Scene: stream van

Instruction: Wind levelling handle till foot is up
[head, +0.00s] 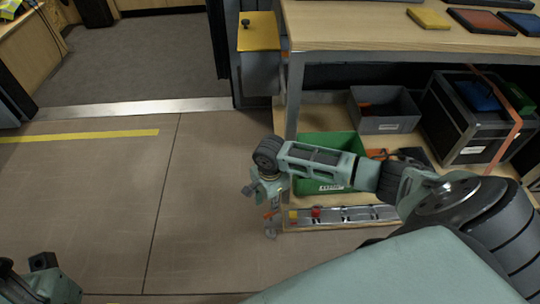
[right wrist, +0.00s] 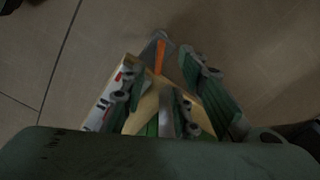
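My right gripper (head: 264,192) points down beside the front left corner of the wooden bench shelf. In the right wrist view its two fingers (right wrist: 165,80) stand apart, with a gap between them. An orange strip (right wrist: 160,56) on a grey piece (right wrist: 158,38) shows ahead of that gap; it may be the handle and foot, but I cannot tell. The orange part (head: 271,213) and grey part (head: 271,232) also show low beneath the gripper in the head view. I cannot tell whether the fingers touch them. My left gripper (head: 38,280) is partly in view at the bottom left, its fingers unclear.
The lower shelf holds a green crate (head: 313,146), a grey bin (head: 384,122) and a black case (head: 463,132). A metal strip (head: 350,214) runs along its front edge. A yellow-topped box (head: 258,38) stands beside the bench. The floor (head: 100,210) at left is clear.

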